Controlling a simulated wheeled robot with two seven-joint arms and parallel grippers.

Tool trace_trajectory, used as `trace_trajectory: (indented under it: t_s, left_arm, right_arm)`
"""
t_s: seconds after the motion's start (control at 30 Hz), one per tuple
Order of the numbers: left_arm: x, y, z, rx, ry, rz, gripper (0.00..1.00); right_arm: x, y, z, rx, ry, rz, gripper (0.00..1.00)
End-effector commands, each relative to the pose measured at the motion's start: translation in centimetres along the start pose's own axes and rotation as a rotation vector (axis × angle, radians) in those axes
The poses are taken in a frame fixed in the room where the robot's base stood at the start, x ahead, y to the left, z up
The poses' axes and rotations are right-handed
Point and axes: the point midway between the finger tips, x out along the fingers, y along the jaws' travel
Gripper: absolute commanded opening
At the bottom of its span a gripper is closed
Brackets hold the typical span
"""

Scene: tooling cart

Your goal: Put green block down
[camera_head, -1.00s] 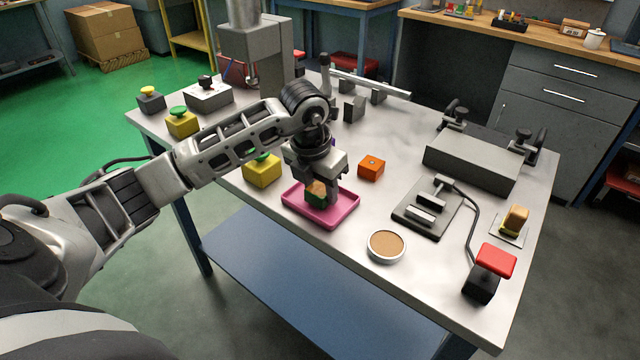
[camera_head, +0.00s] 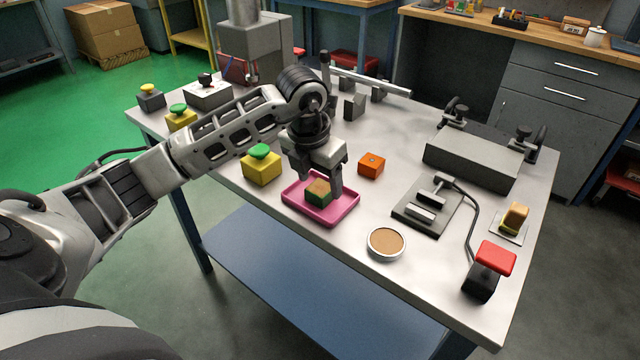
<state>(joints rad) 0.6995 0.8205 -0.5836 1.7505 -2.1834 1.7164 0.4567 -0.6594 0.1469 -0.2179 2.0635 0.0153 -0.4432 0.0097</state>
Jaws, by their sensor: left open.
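My left gripper (camera_head: 322,181) is just above and behind the block. Its fingers are spread apart and nothing is held between them. The block appears to rest on the tray floor. My right gripper is not in view.
An orange block (camera_head: 371,165) stands right of the tray. A yellow box with a green button (camera_head: 262,168) stands to its left. A round tan-filled dish (camera_head: 386,244) is in front right. A black fixture (camera_head: 427,209) and red-topped switch (camera_head: 494,262) stand further right.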

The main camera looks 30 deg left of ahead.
Motion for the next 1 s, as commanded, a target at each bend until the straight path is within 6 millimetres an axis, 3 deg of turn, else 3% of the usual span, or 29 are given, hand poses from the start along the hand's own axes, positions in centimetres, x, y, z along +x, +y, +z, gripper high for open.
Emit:
trace_trajectory:
  t_s: [0.2,0.4,0.6,1.0]
  left_arm:
    - [-5.1,0.1,0.1,0.001,-0.008,0.001,0.63]
    - [-8.4,0.0,0.1,0.001,-0.005,0.001,0.63]
    - [-9.8,0.0,0.0,0.0,-0.002,0.001,0.63]
    - [-9.8,0.0,0.0,0.0,-0.001,0.0,0.63]
  right_arm:
    - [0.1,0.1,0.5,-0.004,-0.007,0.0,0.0]
    - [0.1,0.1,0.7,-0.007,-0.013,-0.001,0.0]
    - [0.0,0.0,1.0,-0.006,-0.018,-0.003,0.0]
    - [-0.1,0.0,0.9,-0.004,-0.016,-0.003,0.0]
